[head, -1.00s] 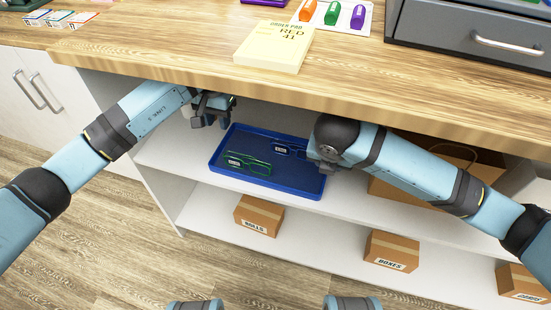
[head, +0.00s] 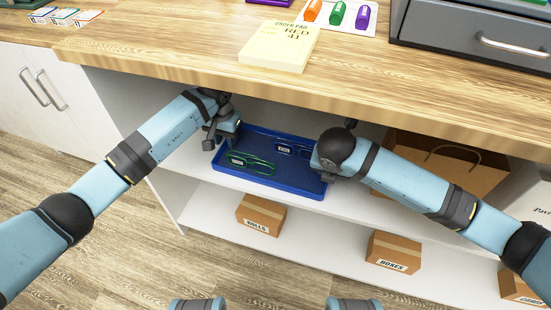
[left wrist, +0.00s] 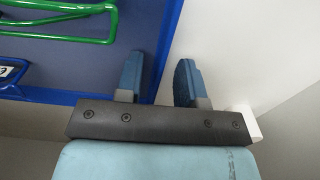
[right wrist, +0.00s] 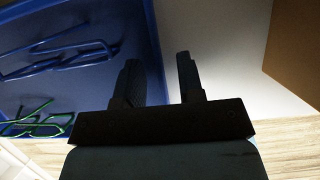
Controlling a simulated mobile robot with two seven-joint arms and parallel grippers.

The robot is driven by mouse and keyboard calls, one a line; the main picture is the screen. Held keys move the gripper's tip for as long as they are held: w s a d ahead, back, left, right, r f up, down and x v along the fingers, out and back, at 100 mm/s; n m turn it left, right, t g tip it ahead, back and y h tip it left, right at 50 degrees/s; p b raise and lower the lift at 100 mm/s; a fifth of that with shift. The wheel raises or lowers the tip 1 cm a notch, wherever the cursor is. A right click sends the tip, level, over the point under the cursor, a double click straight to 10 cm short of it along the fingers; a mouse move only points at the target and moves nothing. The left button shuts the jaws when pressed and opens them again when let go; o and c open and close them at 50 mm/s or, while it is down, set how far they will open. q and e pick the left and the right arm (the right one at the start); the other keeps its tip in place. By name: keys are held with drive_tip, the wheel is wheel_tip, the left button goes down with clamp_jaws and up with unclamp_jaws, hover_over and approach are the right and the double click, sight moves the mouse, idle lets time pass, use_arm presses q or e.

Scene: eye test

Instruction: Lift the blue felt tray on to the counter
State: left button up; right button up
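The blue tray (head: 285,188) lies flat on the upper shelf below the counter (head: 180,45). Green-framed glasses (head: 262,167) and blue-framed glasses (head: 285,147), each with a white tag, lie in it. My left gripper (head: 222,135) is at the tray's left end. In the left wrist view its open fingers (left wrist: 158,80) appear on either side of the tray's rim (left wrist: 168,45), with gaps. My right gripper is at the right end, mostly hidden behind its wrist in the head view. In the right wrist view its open fingers (right wrist: 160,80) also straddle the rim (right wrist: 152,45).
A brown paper bag (head: 440,165) stands right of the tray on the shelf. Boxes (head: 260,215) stand on the lower shelf.

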use_arm(q)
drive_tip(key=shift+c, duration=0.2)
use_arm(e)
drive_tip(key=shift+c, duration=0.2)
use_arm(q)
clamp_jaws()
use_arm(e)
clamp_jaws()
